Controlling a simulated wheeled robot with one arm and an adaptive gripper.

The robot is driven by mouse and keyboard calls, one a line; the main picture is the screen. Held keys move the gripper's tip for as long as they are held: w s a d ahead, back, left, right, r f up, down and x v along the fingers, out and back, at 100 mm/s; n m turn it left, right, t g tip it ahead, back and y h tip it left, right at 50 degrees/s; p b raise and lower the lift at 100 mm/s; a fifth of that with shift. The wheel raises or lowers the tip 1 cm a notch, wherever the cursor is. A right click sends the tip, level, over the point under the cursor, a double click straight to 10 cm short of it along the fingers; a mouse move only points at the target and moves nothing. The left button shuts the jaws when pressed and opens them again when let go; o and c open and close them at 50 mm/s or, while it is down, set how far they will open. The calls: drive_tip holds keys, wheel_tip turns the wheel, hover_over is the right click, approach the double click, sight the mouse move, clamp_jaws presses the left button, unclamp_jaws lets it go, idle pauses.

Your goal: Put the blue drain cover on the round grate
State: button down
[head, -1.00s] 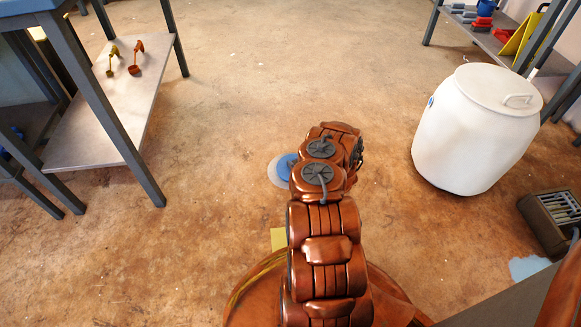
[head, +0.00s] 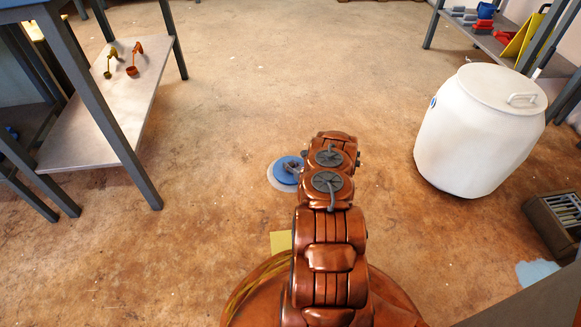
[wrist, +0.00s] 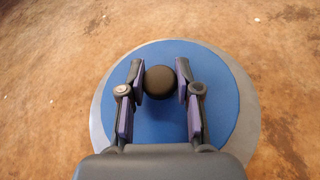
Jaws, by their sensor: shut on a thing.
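The blue drain cover (head: 287,172) is a flat blue disc with a dark round knob in the middle. It lies over a pale grey round plate on the floor (head: 273,183), which seems to be the round grate; only its rim shows, widest at the left and right in the wrist view (wrist: 246,128). I cannot tell whether the cover rests on it or hangs just above. My gripper (wrist: 160,80) is shut on the cover's knob (wrist: 160,79). In the head view my arm hides part of the cover's right side.
A white drum (head: 474,135) stands on the floor to the right. A slatted box (head: 560,215) sits right of it. A grey metal table with a low shelf (head: 105,115) is at the left. A yellow patch (head: 280,241) is near my base. The floor ahead is clear.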

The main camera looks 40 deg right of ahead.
drive_tip(key=shift+f, duration=0.25)
drive_tip(key=c, duration=0.8)
unclamp_jaws()
drive_tip(key=shift+r, duration=0.1)
